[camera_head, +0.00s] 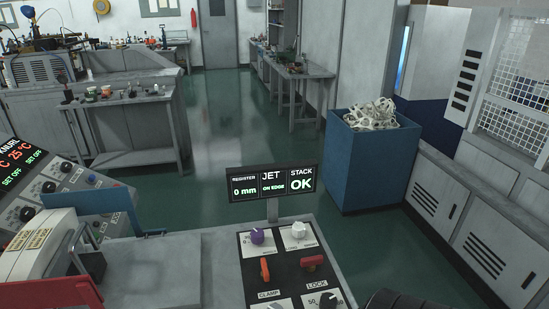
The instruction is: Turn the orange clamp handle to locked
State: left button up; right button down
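The orange clamp handle (265,270) is on the dark control panel (285,285) at the bottom centre. It stands nearly upright in the picture, above the label CLAMP. A red handle (313,262) lies crosswise to its right, above the label LOCK. I cannot read any position marks around the orange handle. Nothing touches either handle. I see no gripper fingers in this view. A dark rounded shape shows at the bottom edge, right of the panel; I cannot tell what it is.
A purple knob (257,236) and a white knob (298,230) sit above the handles. A display (271,184) behind the panel reads 0 mm, ON EDGE and OK. A blue bin (368,165) stands behind at right. A bare grey plate (150,275) lies left of the panel.

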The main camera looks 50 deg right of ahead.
aim_at(265, 273)
jog(key=z, duration=1.5)
jog(key=k+l, duration=0.1)
jog(key=k+l+z, duration=0.15)
jog(key=l, duration=0.15)
jog(key=i, duration=0.05)
